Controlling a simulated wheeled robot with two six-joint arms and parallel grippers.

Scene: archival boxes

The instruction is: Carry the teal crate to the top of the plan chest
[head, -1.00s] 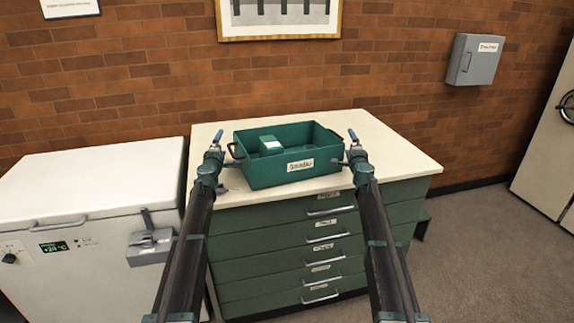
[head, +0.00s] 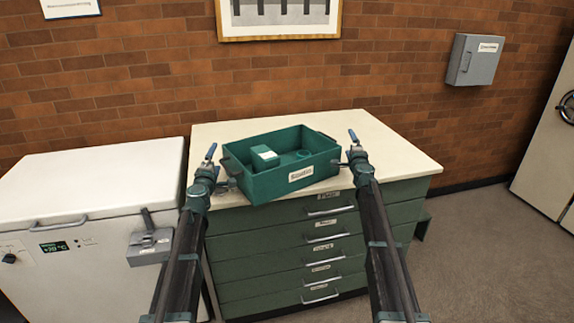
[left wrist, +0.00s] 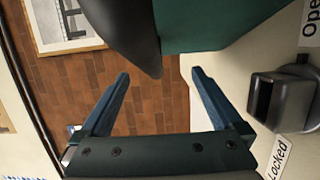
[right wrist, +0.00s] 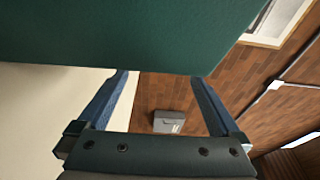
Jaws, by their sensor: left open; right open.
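The teal crate (head: 268,187) sits on the pale top of the green plan chest (head: 395,162), near its front edge and turned at an angle. It holds a small white-topped box (head: 265,153) and a low round teal item (head: 304,154). My left gripper (head: 221,167) is open at the crate's left end, beside a dark handle (left wrist: 137,30). My right gripper (head: 345,149) is open at the right end; the crate wall (right wrist: 130,35) fills the upper right wrist view. Both grippers look empty. The right-end handle is mostly hidden.
A white chest freezer (head: 90,190) with a latch (head: 149,245) stands left of the plan chest. A dark latch (left wrist: 283,98) labelled Open and Locked shows in the left wrist view. A grey wall box (head: 474,60) hangs at right. The chest top is clear right of the crate.

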